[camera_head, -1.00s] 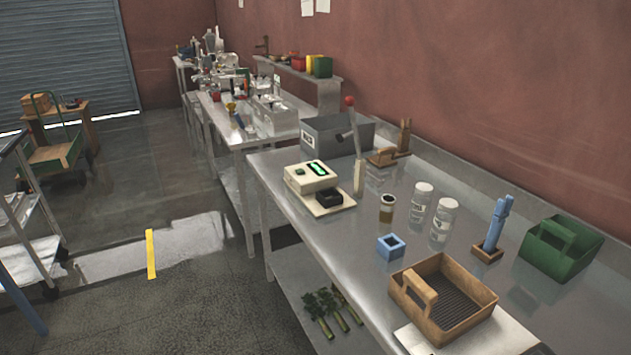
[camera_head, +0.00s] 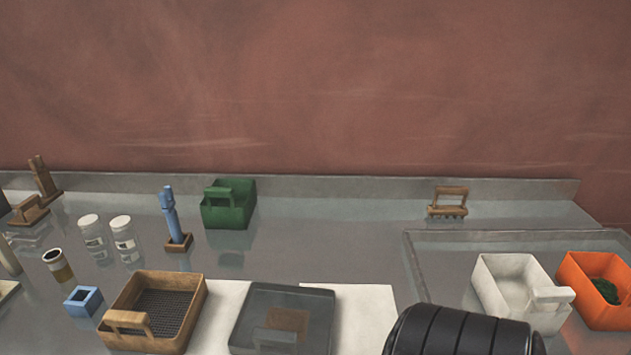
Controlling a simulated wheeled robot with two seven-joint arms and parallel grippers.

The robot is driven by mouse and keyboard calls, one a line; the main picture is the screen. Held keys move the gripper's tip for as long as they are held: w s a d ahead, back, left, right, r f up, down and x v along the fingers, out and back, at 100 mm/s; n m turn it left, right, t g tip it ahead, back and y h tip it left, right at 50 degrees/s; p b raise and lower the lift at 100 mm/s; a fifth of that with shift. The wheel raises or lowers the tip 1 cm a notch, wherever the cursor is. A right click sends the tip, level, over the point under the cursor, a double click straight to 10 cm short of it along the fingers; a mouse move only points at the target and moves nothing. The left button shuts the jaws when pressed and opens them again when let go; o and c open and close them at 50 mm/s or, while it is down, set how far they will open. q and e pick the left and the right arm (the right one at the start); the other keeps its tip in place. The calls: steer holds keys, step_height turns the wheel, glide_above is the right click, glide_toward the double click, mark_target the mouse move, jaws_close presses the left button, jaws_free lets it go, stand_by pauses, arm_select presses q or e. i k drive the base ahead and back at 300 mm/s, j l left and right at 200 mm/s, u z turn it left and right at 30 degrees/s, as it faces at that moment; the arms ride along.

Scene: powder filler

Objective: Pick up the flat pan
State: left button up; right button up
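A dark grey, shallow, open pan-like container (camera_head: 291,287) lies on white sheets on the steel bench, at the lower middle. It is the only thing in view that looks like the flat pan, though I cannot be sure that it is. A grip shows at its near side, and a brown patch shows in it. Its near edge is cut off by the bottom of the picture. No gripper is touching it. Neither of my grippers can be seen.
A brown wooden tray (camera_head: 200,295) stands close on its left. A white bin (camera_head: 490,268) and orange bin (camera_head: 575,268) stand right. Bench behind is largely clear.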

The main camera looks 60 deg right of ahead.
mark_target(273, 318)
steer(key=k+z, duration=0.1)
steer(key=z, duration=1.35)
steer(key=u, duration=1.5)
steer(key=z, duration=1.45)
